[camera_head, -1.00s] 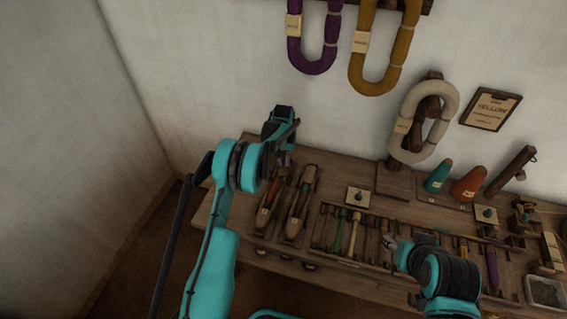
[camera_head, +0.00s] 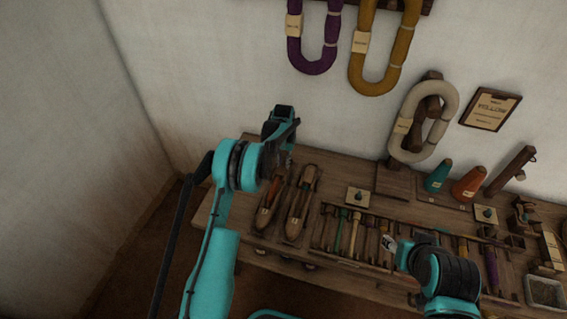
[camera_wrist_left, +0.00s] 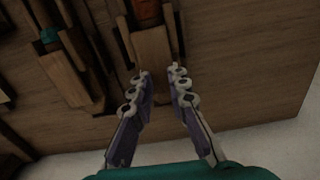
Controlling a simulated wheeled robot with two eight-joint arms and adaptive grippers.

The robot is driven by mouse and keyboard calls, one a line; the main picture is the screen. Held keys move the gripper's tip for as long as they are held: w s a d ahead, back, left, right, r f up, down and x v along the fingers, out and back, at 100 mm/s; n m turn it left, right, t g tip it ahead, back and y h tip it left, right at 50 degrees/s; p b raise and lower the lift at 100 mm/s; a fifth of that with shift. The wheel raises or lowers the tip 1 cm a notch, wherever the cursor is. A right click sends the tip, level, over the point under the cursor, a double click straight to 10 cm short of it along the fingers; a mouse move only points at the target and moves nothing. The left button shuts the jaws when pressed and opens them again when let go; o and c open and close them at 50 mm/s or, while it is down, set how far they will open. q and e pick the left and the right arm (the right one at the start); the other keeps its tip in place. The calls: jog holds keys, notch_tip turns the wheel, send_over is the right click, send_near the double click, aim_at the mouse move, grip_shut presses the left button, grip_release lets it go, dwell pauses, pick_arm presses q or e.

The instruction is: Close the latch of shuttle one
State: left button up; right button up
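Two wooden boat-shaped shuttles lie side by side at the left of the table: a left one (camera_head: 267,212) and a right one (camera_head: 297,210). I cannot read which is shuttle one, and no latch can be made out clearly. My left gripper (camera_head: 284,163) is over the far end of the left shuttle. In the left wrist view its two fingers (camera_wrist_left: 162,76) are apart, with a wooden shuttle end (camera_wrist_left: 152,47) holding something orange just beyond and between the tips. A second shuttle with a teal piece (camera_wrist_left: 62,65) lies to its left. My right gripper (camera_head: 388,243) is low over the tool tray, its fingers too small to judge.
A tray (camera_head: 322,245) of several slim coloured tools lies right of the shuttles. Teal (camera_head: 438,176) and orange cones (camera_head: 467,186) stand behind it. A cream yarn hank (camera_head: 408,152) hangs on a wooden stand. The white wall is close behind the left gripper.

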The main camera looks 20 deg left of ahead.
aim_at(283, 165)
pick_arm(q)
notch_tip(283, 165, up, 12)
dwell(0.4)
dwell(0.3)
jog(key=s+d+r+t, duration=0.2)
jog(key=s+r+t, duration=0.1)
jog(key=s+r, duration=1.25)
jog(key=s+f+t, duration=0.1)
jog(key=s+t, duration=0.1)
jog(key=s, duration=0.9)
jog(key=s+d+f+t, duration=0.1)
jog(key=s+t, duration=0.1)
jog(key=s, duration=0.8)
jog(key=shift+s+f+n, duration=0.25)
jog(key=shift+s+n, duration=0.05)
jog(key=shift+s, duration=0.1)
